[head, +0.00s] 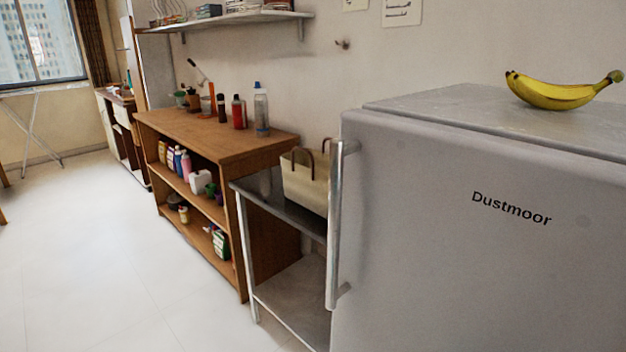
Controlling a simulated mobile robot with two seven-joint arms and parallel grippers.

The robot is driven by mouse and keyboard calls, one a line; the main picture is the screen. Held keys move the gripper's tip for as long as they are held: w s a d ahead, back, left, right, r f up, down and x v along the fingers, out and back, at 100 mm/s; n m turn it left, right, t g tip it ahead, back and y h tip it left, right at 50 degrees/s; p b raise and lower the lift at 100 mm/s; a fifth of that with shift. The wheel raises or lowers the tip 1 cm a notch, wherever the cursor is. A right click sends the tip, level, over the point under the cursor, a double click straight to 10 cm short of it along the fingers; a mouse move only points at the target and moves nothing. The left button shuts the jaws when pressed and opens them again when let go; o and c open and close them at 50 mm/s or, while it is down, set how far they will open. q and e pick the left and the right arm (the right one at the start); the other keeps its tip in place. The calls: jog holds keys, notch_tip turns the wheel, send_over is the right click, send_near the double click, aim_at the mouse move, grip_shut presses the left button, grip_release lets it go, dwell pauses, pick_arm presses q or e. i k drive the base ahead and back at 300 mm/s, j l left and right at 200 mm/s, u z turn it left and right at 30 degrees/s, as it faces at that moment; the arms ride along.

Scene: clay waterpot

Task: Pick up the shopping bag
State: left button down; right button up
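A beige shopping bag (304,183) with two dark brown handles stands upright on a metal side table (281,209). The table is between a wooden shelf unit and a grey fridge. The right part of the bag is hidden behind the fridge door's handle and edge. Neither of my grippers shows in the head view, and nothing is seen touching the bag.
The grey fridge (450,230) fills the right front, with a banana bunch (560,94) on top. The wooden shelf unit (215,142) holds several bottles and jars. A wall shelf (235,20) hangs above. The pale floor (100,250) is clear at left.

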aim_at(305, 170)
jog(key=i+j+z, duration=0.15)
jog(key=z, duration=0.25)
jog(key=i+j+z, duration=0.2)
jog(key=z, duration=0.15)
jog(key=i+j+z, duration=0.15)
jog(key=z, duration=0.25)
jog(key=j, duration=0.1)
